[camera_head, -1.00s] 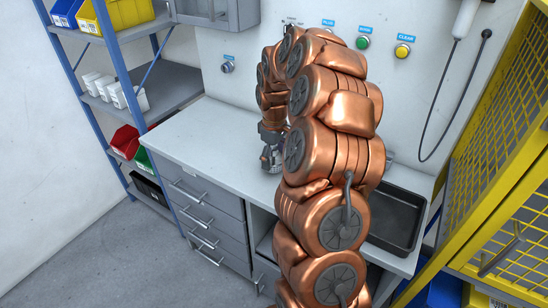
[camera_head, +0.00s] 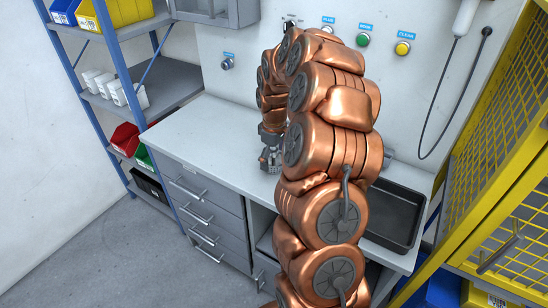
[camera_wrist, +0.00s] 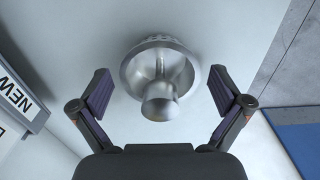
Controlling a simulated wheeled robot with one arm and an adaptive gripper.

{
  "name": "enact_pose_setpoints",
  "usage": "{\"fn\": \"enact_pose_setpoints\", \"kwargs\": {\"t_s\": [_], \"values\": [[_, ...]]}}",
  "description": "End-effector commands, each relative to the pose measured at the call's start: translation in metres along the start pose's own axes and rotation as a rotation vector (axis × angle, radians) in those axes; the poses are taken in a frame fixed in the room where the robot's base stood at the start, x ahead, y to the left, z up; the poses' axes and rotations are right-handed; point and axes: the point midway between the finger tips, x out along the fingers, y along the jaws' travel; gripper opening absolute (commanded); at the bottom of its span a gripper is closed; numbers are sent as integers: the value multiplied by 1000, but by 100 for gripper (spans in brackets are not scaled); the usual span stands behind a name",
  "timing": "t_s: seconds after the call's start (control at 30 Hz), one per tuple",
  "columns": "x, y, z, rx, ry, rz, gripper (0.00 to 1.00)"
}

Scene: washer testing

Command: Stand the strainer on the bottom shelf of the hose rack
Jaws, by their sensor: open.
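The strainer (camera_wrist: 160,78) is a round metal piece with a flanged rim, a perforated side and a central knob. It sits on a pale surface in the wrist view, between my gripper's (camera_wrist: 164,92) two spread fingers, with a gap on each side. My gripper is open and empty. In the head view my gripper (camera_head: 270,161) is small, low over the white worktop (camera_head: 213,130), and the strainer cannot be made out there. I cannot pick out the hose rack in either view; my arm hides part of the worktop.
A black tray (camera_head: 398,215) is set in the worktop at right. A blue-framed shelf (camera_head: 178,92) with bins stands at left, and a yellow mesh cage (camera_head: 510,135) at right. In the wrist view a panel marked NEW (camera_wrist: 17,92) is at left and something blue (camera_wrist: 303,143) at right.

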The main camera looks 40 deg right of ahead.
Motion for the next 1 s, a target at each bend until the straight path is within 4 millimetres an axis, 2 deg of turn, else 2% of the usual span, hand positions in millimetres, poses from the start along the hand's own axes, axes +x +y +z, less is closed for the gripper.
{"fn": "enact_pose_setpoints", "kwargs": {"t_s": [0.17,0.27,0.7,1.0], "values": [[-8,1,-1,0,3,3,100],[-21,1,-1,-1,4,5,100],[-98,1,-1,0,4,3,100],[-121,0,0,1,1,1,100]]}}
